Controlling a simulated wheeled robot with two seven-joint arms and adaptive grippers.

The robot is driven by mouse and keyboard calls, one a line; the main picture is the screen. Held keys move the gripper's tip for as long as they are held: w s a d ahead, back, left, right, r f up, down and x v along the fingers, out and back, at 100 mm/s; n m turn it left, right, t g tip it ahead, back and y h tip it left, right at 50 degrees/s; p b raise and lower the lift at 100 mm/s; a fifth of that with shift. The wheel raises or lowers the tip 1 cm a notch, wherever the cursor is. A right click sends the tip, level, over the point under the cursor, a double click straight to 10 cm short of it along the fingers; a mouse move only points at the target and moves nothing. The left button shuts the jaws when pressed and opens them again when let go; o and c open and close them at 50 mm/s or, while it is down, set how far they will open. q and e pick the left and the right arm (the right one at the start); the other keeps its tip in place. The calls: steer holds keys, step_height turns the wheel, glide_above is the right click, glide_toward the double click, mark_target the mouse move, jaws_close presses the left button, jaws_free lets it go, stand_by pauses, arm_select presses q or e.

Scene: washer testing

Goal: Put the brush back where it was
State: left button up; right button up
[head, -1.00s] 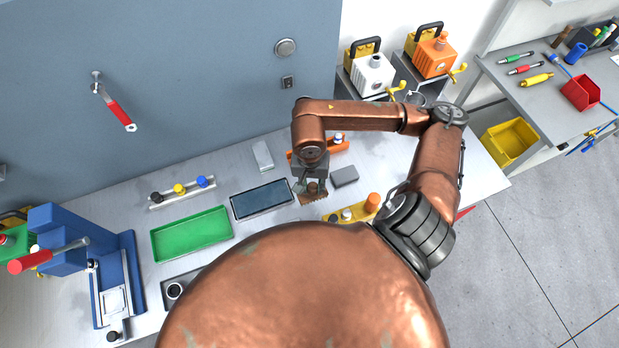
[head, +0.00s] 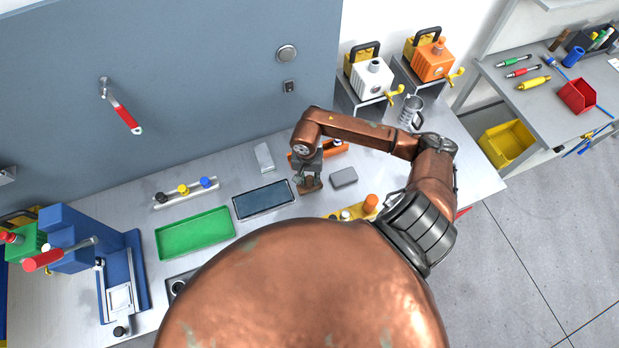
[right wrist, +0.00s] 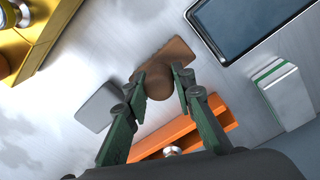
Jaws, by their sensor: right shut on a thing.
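The brush (head: 308,189) is a small brown block with a rounded brown knob, in the middle of the bench in the head view. In the right wrist view the brush (right wrist: 172,57) is between my fingers, with its flat part beyond the knob. My right gripper (head: 309,178) points down and is shut on the knob; its dark green fingers (right wrist: 159,82) press from both sides. The brush is at or close to the bench top; I cannot tell whether it touches. My left gripper is not in view.
A dark tray (head: 236,206) is left of the brush and a grey block (head: 343,177) right. An orange holder (head: 330,149) lies behind, a yellow holder (head: 334,215) in front. A green tray (head: 160,240) and blue press (head: 126,262) stand further left.

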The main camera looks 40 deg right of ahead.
steer(key=shift+f, duration=0.15)
steer(key=o, duration=1.1)
steer(key=r+b, duration=0.1)
steer(key=r, duration=0.5)
steer(key=r+b, duration=0.1)
steer(key=r, duration=0.5)
steer(key=shift+w+a+r, duration=0.2)
